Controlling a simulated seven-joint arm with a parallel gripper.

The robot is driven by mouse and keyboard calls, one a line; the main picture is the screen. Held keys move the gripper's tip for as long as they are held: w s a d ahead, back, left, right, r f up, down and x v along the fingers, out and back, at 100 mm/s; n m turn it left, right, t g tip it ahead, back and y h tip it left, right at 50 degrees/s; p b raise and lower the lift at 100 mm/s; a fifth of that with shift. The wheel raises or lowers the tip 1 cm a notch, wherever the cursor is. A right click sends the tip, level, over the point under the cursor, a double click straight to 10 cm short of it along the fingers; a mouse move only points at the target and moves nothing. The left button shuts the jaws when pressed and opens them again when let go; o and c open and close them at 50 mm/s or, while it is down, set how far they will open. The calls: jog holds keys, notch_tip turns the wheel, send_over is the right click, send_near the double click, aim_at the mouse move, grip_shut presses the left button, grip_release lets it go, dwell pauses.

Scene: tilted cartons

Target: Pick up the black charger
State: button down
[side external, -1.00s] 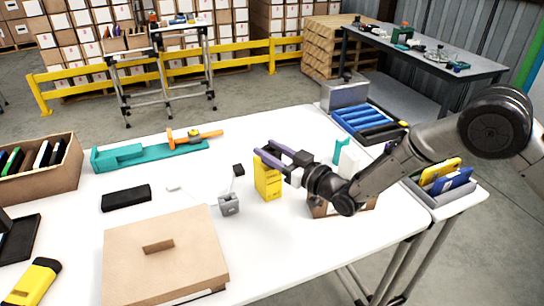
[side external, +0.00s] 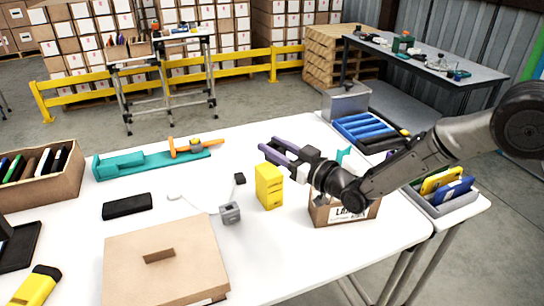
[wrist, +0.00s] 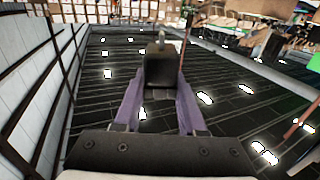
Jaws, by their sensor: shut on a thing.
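My gripper (wrist: 163,75) has purple fingers on either side of a dark block, which I take to be the black charger (wrist: 160,72); a small grey piece shows at its far end. In the side view my gripper (side external: 278,151) is raised above the white table, its fingers pointing left, above and behind an upright yellow block. The charger is hard to make out there. My wrist is above a brown carton (side external: 347,214) with a white label, partly hiding it.
The yellow block (side external: 269,187), a grey cube (side external: 231,213) and a white cord with a black end (side external: 240,178) stand near the middle. A lidded brown box (side external: 190,265) is in front. A grey bin (side external: 456,202) stands at right, and a blue-ribbed tray (side external: 370,127) behind.

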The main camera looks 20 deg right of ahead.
jog(key=s+d+r, duration=0.6)
jog(key=s+r, duration=0.3)
jog(key=s, duration=0.3)
jog(key=shift+m, duration=0.4)
jog(key=w+a+f, duration=0.2)
jog(key=w+f, duration=0.1)
jog(key=w, duration=0.1)
jog(key=w+a+f, duration=0.2)
jog(key=w+f, duration=0.1)
jog(key=w, duration=0.1)
jog(key=w+a+f, duration=0.1)
jog(key=w+f, duration=0.2)
jog(key=w, duration=0.1)
jog(key=shift+w+a, duration=0.35)
jog(key=shift+a, duration=0.05)
jog(key=shift+w+f, duration=0.1)
jog(key=shift+f, duration=0.2)
jog(key=shift+a+f, duration=0.1)
jog(key=shift+f, duration=1.45)
jog(key=shift+f, duration=0.1)
jog(key=shift+c, duration=2.4)
grip_release()
jog(key=shift+f, duration=0.1)
